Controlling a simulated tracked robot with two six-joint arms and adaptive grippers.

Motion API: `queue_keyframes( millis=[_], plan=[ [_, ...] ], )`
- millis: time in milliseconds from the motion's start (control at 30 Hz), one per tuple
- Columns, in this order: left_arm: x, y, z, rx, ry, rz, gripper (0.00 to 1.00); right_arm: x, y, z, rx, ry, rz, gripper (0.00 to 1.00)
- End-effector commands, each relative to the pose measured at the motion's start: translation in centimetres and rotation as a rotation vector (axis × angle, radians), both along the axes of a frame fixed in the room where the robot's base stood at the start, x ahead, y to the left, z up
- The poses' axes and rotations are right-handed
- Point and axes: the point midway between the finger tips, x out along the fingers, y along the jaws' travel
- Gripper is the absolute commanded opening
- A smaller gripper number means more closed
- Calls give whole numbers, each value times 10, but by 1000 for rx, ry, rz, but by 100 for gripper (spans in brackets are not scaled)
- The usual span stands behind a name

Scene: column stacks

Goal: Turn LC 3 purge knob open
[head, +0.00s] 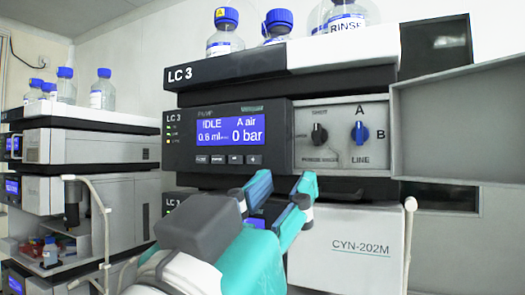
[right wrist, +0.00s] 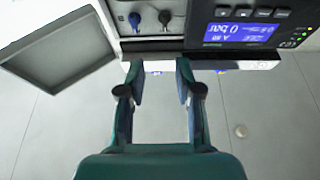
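The LC 3 pump module has a lit display (head: 229,135) reading IDLE and 0 bar. Beside it, a light panel carries a black knob (head: 319,134), apparently the purge knob, standing roughly upright; its small labels are hard to read. A blue knob (head: 360,133) marked A, B and LINE sits to its right. The right wrist view, upside down, shows the black knob (right wrist: 165,18) and the blue knob (right wrist: 135,20). My right gripper (head: 282,187) is open and empty, below and left of the black knob, apart from it. My left gripper is out of view.
An open grey door (head: 460,120) stands out at the panel's right. Bottles (head: 225,32) stand on top of the stack. A lower module marked CYN-202M (head: 355,262) lies beneath, with a pale tube (head: 409,235) at its right edge. Another stack (head: 100,160) stands at left.

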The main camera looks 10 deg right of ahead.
Motion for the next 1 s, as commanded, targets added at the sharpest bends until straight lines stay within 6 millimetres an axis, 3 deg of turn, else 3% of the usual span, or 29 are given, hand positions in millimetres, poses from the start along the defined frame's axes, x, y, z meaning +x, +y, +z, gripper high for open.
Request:
queue_keyframes(
  millis=[633, 1000],
  plan=[
    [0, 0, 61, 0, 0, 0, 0, 100, -58, 51, -5, 8, 20, 34],
    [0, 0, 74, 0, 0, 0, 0, 125, -73, 60, -5, 7, 25, 34]
  ],
)
